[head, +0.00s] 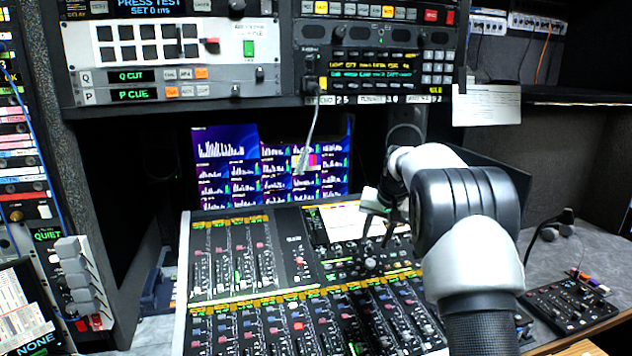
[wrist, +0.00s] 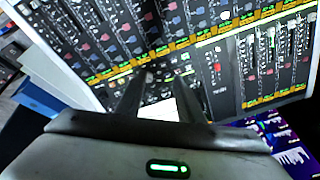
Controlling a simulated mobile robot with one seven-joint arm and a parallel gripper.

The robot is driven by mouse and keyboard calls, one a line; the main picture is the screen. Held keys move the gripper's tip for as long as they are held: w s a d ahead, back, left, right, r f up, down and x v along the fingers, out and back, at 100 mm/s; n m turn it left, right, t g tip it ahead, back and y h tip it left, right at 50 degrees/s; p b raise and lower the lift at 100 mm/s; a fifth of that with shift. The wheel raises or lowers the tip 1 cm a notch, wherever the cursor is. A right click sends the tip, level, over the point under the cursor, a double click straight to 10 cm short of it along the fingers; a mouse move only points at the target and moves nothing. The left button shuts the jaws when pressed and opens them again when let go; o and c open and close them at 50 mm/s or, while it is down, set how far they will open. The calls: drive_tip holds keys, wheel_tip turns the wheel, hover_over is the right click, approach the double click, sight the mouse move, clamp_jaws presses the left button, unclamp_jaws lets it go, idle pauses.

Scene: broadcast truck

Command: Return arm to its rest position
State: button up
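My white and black arm (head: 470,220) reaches in from the lower right of the head view, over the mixing console (head: 300,285). My gripper (head: 377,238) points down above the upper right part of the console. Its two dark fingers stand apart with nothing held between them. In the wrist view my gripper (wrist: 158,82) also shows spread fingers, with console controls and a white sheet (wrist: 165,108) seen beyond them. I cannot tell how far the fingertips are above the controls.
Lit monitors (head: 270,165) stand behind the console. A small control box (head: 570,300) sits at right on the grey desk (head: 590,250). A dark panel (head: 500,175) is behind my arm.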

drive_tip(key=s+a+r+n+p, duration=0.15)
drive_tip(key=s+r+p, duration=0.25)
drive_tip(key=s+r, duration=1.6)
drive_tip(key=s+f+p, duration=0.1)
drive_tip(key=s+f, duration=0.1)
drive_tip(key=s, duration=1.1)
drive_tip(key=s+f+n+t+h+p, duration=0.1)
drive_tip(key=s+f, duration=0.1)
drive_tip(key=s, duration=1.1)
drive_tip(key=shift+s+a+f, duration=0.25)
drive_tip(key=shift+a+f, duration=0.05)
drive_tip(key=shift+f, duration=0.05)
drive_tip(key=shift+n, duration=0.25)
